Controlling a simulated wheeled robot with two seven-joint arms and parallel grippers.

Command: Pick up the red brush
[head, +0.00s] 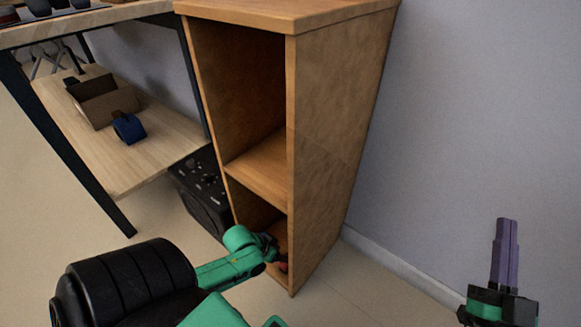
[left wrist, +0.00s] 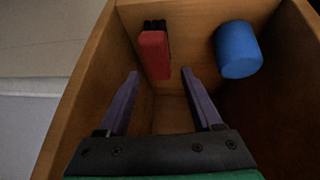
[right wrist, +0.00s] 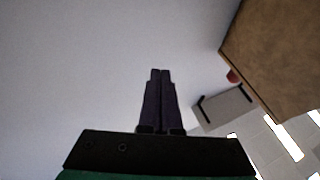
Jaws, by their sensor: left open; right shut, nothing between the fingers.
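The red brush (left wrist: 155,55), a red block with a dark part at its far end, is inside the wooden cabinet's lower compartment in the left wrist view. My left gripper (left wrist: 160,74) is open, and its purple fingers point into the compartment. The brush is ahead of the fingers, roughly in line with the gap; I cannot tell whether they touch. In the head view a small bit of red (head: 283,267) shows by my left wrist, whose fingers are hidden. My right gripper (head: 507,222) is shut and empty, near the wall at right; it also shows in the right wrist view (right wrist: 160,72).
A blue cylinder (left wrist: 238,50) is right of the brush in the same compartment. The cabinet's (head: 335,130) walls and shelf (head: 262,165) closely surround my left gripper. A black box (head: 203,195) stands left of the cabinet, beside a table with a lower wooden shelf (head: 165,160).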

